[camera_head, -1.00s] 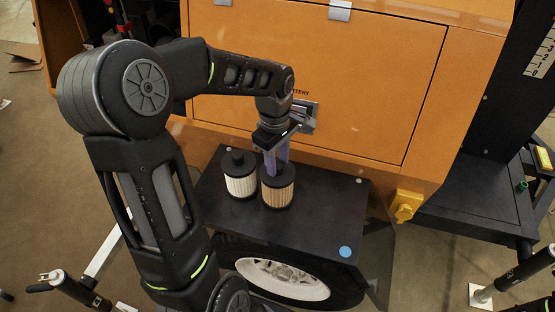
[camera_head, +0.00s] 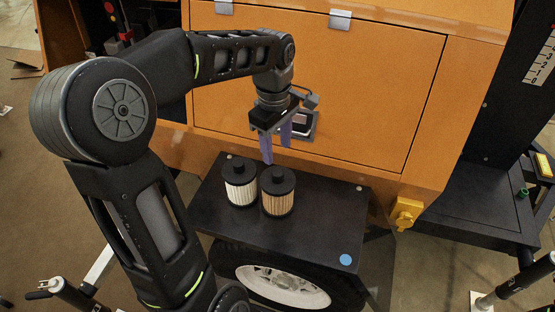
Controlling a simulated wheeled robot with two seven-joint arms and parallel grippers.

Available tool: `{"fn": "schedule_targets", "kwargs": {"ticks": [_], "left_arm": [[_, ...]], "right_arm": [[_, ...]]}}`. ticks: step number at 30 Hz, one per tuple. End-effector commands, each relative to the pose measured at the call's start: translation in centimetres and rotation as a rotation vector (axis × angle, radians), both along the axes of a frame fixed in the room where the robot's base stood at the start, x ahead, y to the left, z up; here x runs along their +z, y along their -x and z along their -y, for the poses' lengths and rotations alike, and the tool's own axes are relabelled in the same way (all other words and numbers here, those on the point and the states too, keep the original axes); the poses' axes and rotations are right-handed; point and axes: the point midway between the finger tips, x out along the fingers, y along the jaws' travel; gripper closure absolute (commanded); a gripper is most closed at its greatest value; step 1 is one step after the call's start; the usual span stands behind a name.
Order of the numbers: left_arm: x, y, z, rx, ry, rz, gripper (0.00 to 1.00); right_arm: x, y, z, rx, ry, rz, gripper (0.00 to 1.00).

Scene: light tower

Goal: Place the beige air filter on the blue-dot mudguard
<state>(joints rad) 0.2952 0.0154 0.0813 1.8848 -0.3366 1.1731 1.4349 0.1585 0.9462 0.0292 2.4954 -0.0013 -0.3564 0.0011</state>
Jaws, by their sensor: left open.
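The beige air filter (camera_head: 278,193), a ribbed cylinder with black caps, stands upright on the black mudguard (camera_head: 318,230). A blue dot (camera_head: 345,259) marks the mudguard's front right corner. A white air filter (camera_head: 240,183) stands close beside the beige one, on its left. My left gripper (camera_head: 277,154) is open and empty, its purple fingers pointing down above and behind the beige filter, apart from it. My right gripper is not in view.
The orange cabinet (camera_head: 320,90) with a latch rises right behind the mudguard. A yellow bracket (camera_head: 405,211) sits at its lower right corner. A wheel (camera_head: 283,285) is below. The mudguard's right half is clear.

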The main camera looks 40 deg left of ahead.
Motion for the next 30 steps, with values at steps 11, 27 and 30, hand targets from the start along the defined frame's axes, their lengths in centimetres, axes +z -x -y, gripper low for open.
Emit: {"fn": "schedule_targets", "kwargs": {"ticks": [11, 27, 30], "left_arm": [[4.1, 0.1, -0.1, 0.0, 0.001, 0.0, 0.51], [4.0, 0.1, -0.1, 0.0, 0.001, -0.001, 0.51], [3.8, 0.0, 0.0, -0.006, 0.003, -0.001, 0.51]], "right_arm": [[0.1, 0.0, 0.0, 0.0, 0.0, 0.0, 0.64], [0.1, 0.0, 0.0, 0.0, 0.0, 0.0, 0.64], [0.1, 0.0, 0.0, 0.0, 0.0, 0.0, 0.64]]}}
